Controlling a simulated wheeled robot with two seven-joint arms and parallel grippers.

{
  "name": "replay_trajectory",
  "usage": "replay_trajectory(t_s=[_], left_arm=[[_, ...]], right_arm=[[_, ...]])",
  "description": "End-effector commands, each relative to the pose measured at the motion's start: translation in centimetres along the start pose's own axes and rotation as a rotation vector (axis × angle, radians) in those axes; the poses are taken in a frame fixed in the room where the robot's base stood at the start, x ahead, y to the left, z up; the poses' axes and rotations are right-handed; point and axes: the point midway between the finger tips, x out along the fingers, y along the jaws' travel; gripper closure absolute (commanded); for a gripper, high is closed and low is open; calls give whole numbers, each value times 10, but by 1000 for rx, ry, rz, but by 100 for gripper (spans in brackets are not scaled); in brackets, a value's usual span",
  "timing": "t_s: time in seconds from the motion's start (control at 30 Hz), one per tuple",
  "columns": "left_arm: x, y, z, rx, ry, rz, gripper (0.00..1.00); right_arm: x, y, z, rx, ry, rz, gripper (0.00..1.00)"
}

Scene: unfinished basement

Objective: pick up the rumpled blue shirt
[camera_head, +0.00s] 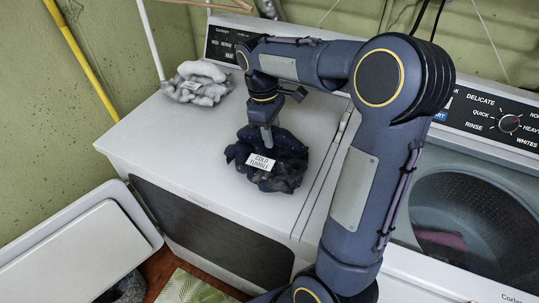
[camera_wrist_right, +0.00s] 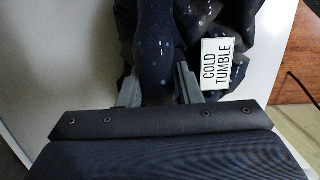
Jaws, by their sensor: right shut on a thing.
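The rumpled blue shirt (camera_head: 284,172) lies in a dark navy heap on top of the white left machine (camera_head: 190,140). A white tag reading "COLD TUMBLE" (camera_head: 261,162) is on it. My right gripper (camera_head: 267,138) points down into the top of the heap and is shut on a fold of the shirt. In the right wrist view, cloth of the shirt (camera_wrist_right: 155,50) bulges up between the two grey fingers (camera_wrist_right: 158,88), with the tag to their right. The shirt still appears to rest on the machine top. My left gripper is not in view.
A grey-white crumpled cloth (camera_head: 200,82) with a tag lies at the machine's back left. A second machine (camera_head: 460,200) with a control panel and round glass door stands at right. A white bin (camera_head: 75,255) is at lower left, and a yellow pole (camera_head: 82,60) leans on the wall.

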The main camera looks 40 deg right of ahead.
Motion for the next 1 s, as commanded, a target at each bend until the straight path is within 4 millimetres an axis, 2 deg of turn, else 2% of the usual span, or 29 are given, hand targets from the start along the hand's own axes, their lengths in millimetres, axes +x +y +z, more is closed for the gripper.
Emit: replay_trajectory(t_s=[0.4, 0.57, 0.67, 0.93, 1.0], left_arm=[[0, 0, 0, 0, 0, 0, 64], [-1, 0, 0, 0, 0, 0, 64], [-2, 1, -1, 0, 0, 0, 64], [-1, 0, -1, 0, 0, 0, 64], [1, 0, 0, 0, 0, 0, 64]], right_arm=[[-4, 0, 0, 0, 2, 1, 100], [-21, 0, 2, 0, 4, 3, 100], [-40, 0, 5, 0, 5, 3, 100], [-96, -49, 7, -5, 6, 4, 100], [-102, -66, 6, -7, 4, 3, 100]])
